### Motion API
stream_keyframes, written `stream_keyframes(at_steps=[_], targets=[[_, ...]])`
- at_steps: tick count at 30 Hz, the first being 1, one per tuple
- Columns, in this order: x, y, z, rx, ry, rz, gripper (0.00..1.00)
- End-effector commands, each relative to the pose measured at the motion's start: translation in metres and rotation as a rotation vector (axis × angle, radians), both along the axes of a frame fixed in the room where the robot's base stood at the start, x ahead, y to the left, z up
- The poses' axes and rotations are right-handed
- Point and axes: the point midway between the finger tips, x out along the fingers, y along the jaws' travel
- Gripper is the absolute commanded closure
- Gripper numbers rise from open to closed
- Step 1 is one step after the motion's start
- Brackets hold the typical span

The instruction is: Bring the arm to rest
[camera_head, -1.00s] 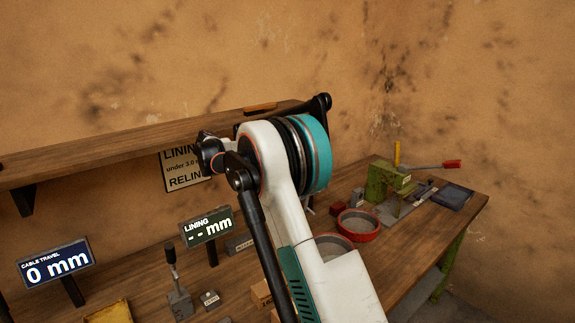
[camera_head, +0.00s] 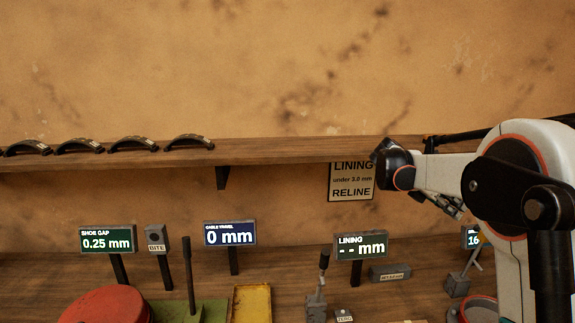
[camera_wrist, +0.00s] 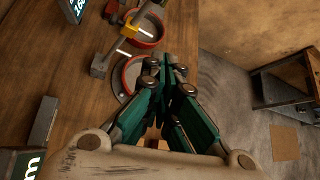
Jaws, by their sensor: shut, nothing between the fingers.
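My arm (camera_head: 510,175) is raised at the right side of the head view, folded over the bench, with its wrist in front of the wall just right of the lining sign. My gripper (camera_wrist: 166,72) shows in the wrist view with its teal fingers together and nothing between them. It hangs above the bench, apart from the red-rimmed bowls below. In the head view only a small part of the gripper shows, below the wrist.
The shelf (camera_head: 280,151) carries several curved shoes and runs close behind my wrist. The bench (camera_head: 275,270) holds display signs, levers, a red drum (camera_head: 106,305) and a yellow tray (camera_head: 251,302). The wrist view shows a red-rimmed bowl (camera_wrist: 158,30) and open floor (camera_wrist: 235,90) at right.

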Motion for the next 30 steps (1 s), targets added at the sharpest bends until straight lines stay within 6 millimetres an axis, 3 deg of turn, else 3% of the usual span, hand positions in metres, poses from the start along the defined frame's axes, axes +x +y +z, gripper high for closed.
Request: stream_keyframes(at_steps=[14, 23, 30], targets=[[-0.109, 0.090, -0.013, 0.330, -0.656, -0.276, 1.00], [-0.185, 0.153, -0.046, 0.593, -0.997, -0.583, 1.00], [-0.244, 0.202, -0.083, 0.816, -1.205, -0.901, 1.00]])
